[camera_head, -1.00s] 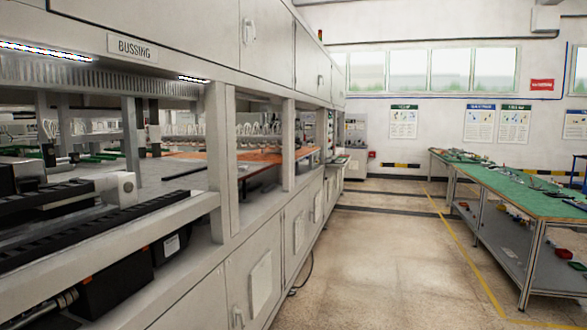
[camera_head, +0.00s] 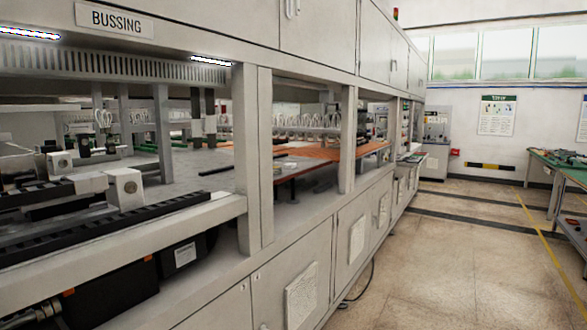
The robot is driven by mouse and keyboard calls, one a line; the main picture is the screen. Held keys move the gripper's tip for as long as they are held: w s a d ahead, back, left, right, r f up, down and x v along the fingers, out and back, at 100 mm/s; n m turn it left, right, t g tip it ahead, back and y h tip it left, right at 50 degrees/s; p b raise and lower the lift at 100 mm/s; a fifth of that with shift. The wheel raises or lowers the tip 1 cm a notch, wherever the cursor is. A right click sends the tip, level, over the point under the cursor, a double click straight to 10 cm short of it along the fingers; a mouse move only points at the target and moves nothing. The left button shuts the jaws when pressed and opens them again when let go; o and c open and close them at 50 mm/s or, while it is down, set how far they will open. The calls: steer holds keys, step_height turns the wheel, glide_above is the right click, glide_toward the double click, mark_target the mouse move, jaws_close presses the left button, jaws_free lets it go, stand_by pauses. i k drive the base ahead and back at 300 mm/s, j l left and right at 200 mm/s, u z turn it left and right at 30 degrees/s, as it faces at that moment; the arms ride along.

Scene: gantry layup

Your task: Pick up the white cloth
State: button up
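I see no white cloth that I can make out in the head view. My gripper and arm are not in this view. The long grey bussing machine (camera_head: 255,160) fills the left and middle. Through its openings I see rails, a grey bed and an orange-brown surface (camera_head: 310,152). The green-topped workbench (camera_head: 562,160) is cut off at the right edge, and the small items on it are too small to tell apart.
The machine's cabinet doors (camera_head: 365,230) run along the left of the aisle. A thin cable (camera_head: 362,287) hangs down to the floor beside them. The beige floor (camera_head: 455,265) between machine and bench is clear, with a yellow line (camera_head: 541,240) on it.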

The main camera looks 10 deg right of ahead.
mark_target(291, 166)
steer(key=u, duration=2.2)
steer(key=z, duration=2.2)
steer(key=i+l+u, duration=0.3)
steer(key=i+l, duration=1.35)
steer(key=i, duration=0.05)
